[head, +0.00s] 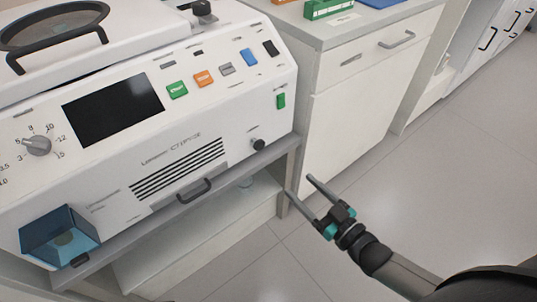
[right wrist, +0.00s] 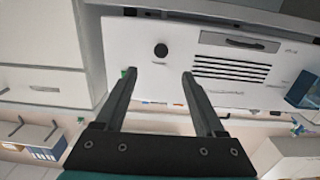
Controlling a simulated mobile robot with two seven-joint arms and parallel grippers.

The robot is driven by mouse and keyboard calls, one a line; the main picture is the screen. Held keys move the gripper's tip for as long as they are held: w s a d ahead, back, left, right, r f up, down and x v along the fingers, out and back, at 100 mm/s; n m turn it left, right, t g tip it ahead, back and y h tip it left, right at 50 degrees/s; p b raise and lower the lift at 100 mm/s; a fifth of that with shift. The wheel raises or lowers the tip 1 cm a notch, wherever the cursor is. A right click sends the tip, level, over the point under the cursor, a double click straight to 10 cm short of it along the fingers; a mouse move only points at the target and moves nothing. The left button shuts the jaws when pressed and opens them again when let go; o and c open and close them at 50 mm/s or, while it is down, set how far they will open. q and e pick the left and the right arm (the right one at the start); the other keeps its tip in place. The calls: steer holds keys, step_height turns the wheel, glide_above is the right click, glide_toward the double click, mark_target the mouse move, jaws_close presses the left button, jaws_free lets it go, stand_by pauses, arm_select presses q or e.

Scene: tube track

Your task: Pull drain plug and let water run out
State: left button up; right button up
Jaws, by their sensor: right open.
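A white lab machine (head: 225,112) with a dark screen and coloured buttons stands at the left. A small round black knob (head: 258,145), probably the drain plug, sits at the lower right of its front panel. It also shows in the right wrist view (right wrist: 161,50), beyond the fingertips and roughly between them. My right gripper (head: 301,186) is open and empty, apart from the knob, below and to the right of it in the head view. Its two fingers (right wrist: 158,74) show spread in the wrist view. No running water shows. My left gripper is not in view.
A blue see-through box (head: 60,238) is at the machine's lower left front. A dark handle (head: 194,190) lies under the vent slots. A white cabinet (head: 365,110) stands right of the machine. The grey floor (head: 440,180) at right is clear.

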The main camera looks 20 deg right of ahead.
steer(key=b, duration=0.5)
glide_toward(261, 146)
steer(key=x, duration=0.6)
steer(key=shift+w+a, duration=0.1)
steer(key=shift+w, duration=0.05)
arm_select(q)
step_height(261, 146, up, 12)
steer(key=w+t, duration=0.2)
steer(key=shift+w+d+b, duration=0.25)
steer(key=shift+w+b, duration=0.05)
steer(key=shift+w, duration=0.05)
arm_select(e)
steer(key=shift+x, duration=0.95)
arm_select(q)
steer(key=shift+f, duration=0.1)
arm_select(e)
jaws_close()
